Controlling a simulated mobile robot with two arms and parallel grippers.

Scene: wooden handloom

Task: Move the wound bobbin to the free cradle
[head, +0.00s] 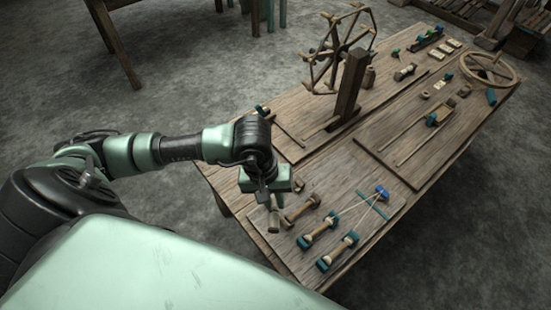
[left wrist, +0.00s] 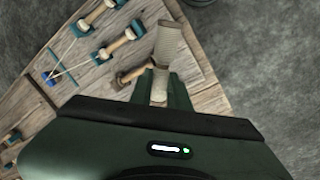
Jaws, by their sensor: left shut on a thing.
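My left gripper (head: 268,197) is shut on a pale, ribbed cylinder that looks like the wound bobbin (head: 274,217). The gripper holds it over the table's near left edge. In the left wrist view the bobbin (left wrist: 167,45) sticks out past the fingers (left wrist: 163,91), which cover part of it. Close beside it on the table lies a brown wooden piece with thicker ends (head: 303,208); I cannot tell whether it is an empty cradle. My right gripper is not in view.
A blue block with pale strands (head: 382,192) lies on a board right of the bobbins. A spoked wheel on an upright post (head: 347,82) stands farther back on the table (head: 235,187). A flat wooden ring (head: 490,68) lies at the far right.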

